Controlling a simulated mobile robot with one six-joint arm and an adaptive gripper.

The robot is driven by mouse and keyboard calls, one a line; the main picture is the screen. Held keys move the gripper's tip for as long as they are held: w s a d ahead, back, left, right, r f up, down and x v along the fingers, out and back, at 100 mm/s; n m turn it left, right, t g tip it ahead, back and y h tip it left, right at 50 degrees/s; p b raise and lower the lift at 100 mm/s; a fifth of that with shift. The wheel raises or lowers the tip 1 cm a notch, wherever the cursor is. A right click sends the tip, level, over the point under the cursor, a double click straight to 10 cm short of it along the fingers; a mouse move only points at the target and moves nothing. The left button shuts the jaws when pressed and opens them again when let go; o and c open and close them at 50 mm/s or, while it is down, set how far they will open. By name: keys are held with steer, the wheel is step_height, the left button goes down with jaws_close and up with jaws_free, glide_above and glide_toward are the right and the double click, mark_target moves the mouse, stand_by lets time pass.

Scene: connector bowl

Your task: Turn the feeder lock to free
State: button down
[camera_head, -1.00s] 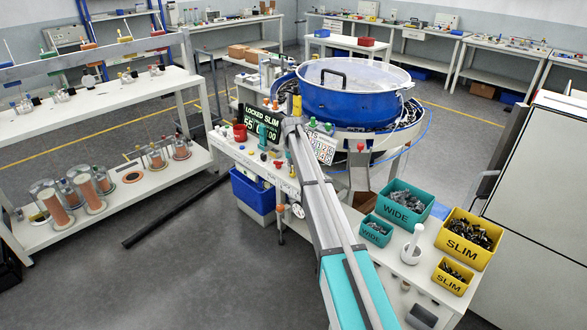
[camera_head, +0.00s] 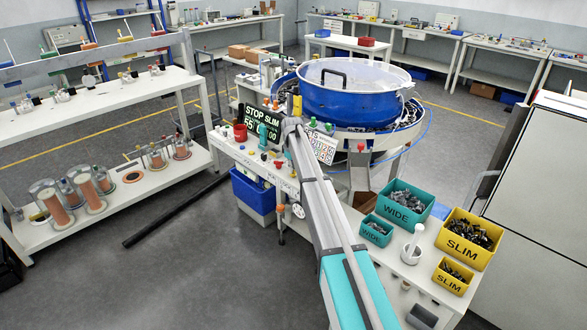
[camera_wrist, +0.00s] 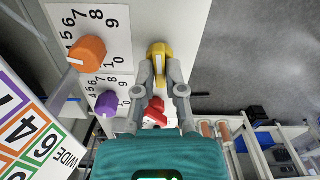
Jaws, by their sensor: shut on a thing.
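In the wrist view, my gripper (camera_wrist: 163,93) is shut on a yellow lever (camera_wrist: 159,50) on the pale panel. I take this lever to be the feeder lock; no label on it can be read. The fingers hide part of the lever. In the head view, a yellow part (camera_head: 297,105) stands by the arm's far end, and my fingertips cannot be made out there. The dark display (camera_head: 253,124) on the feeder bench reads STOP SLIM, with a partly covered line of digits below.
In the wrist view, an orange dial (camera_wrist: 86,54) and a purple dial (camera_wrist: 107,103) sit left of my gripper, and a red knob (camera_wrist: 155,114) lies just below the fingers. The blue feeder bowl (camera_head: 350,100) stands behind. Teal WIDE bins (camera_head: 405,198) and yellow SLIM bins (camera_head: 467,240) are at right.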

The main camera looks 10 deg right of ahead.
steer(key=n, duration=0.4)
steer(key=shift+d+n, duration=0.1)
steer(key=shift+n, duration=0.2)
steer(key=shift+w+n, duration=0.1)
steer(key=shift+n, duration=1.4)
steer(key=shift+d, duration=0.1)
steer(key=c, duration=0.7)
jaws_free()
steer(key=shift+r, duration=0.1)
